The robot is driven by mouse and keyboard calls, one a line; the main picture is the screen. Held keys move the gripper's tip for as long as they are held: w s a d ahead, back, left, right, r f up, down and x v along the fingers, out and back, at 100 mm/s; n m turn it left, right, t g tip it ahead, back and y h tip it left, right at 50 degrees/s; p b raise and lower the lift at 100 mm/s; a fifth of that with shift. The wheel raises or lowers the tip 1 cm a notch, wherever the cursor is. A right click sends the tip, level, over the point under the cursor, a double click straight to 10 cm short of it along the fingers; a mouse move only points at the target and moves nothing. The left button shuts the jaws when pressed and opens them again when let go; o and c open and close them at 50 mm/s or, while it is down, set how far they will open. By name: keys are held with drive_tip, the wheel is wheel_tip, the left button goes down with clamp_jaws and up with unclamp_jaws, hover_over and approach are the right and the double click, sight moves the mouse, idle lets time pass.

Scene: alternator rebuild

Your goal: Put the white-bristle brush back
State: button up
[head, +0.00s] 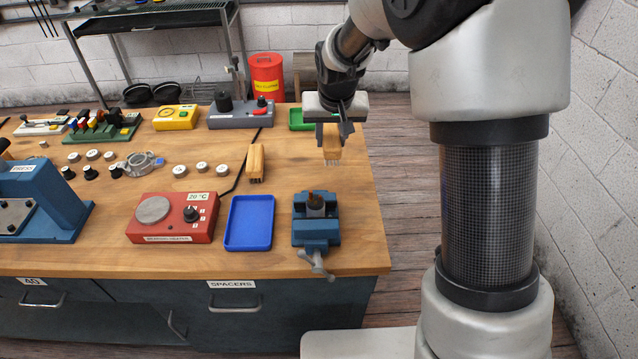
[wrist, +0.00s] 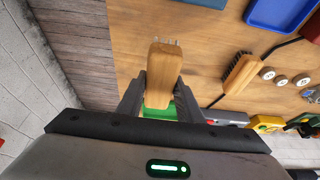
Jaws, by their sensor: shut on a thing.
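My gripper (head: 332,133) is shut on a wooden-backed brush (head: 332,147) with pale bristles, held above the table's right end. In the head view the bristles point down. The wrist view shows the same brush (wrist: 161,72) between the fingers of my gripper (wrist: 158,100), with pale bristle tips at its far end. A second wooden brush (head: 256,163) with dark bristles lies on the table to the left; it also shows in the wrist view (wrist: 240,72).
A green tray (head: 297,119) lies just left of my gripper, partly hidden. A blue tray (head: 249,223), a blue vise (head: 316,222) and a red heater (head: 173,218) stand nearer the front. The table's right edge is close. Bare wood (head: 290,165) lies between the brushes.

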drive_tip(key=w+a+f, duration=0.1)
drive_tip(key=a+f+b, duration=0.1)
drive_tip(key=f, duration=0.1)
drive_tip(key=w+a+f, duration=0.1)
drive_tip(key=f, duration=0.1)
drive_tip(key=shift+w+a, duration=0.1)
drive_tip(key=shift+w, duration=0.2)
drive_tip(key=shift+f+b, duration=0.4)
drive_tip(key=shift+f, duration=1.65)
drive_tip(key=shift+f, duration=0.2)
drive_tip(key=o, duration=0.9)
drive_tip(key=shift+r, duration=0.1)
